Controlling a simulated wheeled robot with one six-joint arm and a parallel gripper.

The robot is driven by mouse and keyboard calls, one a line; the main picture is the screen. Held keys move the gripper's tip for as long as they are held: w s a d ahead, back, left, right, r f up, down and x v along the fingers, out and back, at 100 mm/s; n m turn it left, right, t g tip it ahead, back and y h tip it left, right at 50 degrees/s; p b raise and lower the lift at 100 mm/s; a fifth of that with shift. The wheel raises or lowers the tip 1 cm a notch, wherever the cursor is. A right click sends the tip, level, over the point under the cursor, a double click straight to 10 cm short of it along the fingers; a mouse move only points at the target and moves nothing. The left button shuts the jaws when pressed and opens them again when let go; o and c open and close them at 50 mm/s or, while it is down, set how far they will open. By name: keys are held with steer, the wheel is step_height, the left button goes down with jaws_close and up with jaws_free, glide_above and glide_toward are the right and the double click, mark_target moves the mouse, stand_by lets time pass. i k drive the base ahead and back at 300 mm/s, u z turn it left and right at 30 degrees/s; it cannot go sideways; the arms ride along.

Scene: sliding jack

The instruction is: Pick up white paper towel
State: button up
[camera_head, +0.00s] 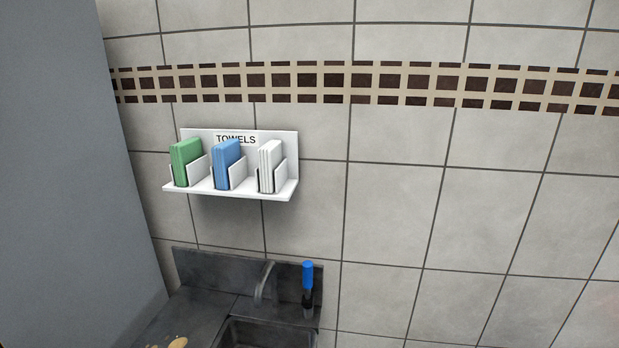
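The white paper towel (268,167) is a stack standing upright in the right-hand slot of a white wall shelf (230,192) marked "TOWELS". A white divider partly covers its lower right side. A blue towel stack (227,164) stands in the middle slot and a green one (186,162) in the left slot. My gripper is not in the picture.
Below the shelf is a dark sink (268,335) with a curved faucet (265,282). A blue-topped dark object (308,285) stands right of the faucet. A grey panel (60,170) rises at the left. The tiled wall right of the shelf is bare.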

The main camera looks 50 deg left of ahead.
mark_target(270, 156)
steer(key=u, duration=2.15)
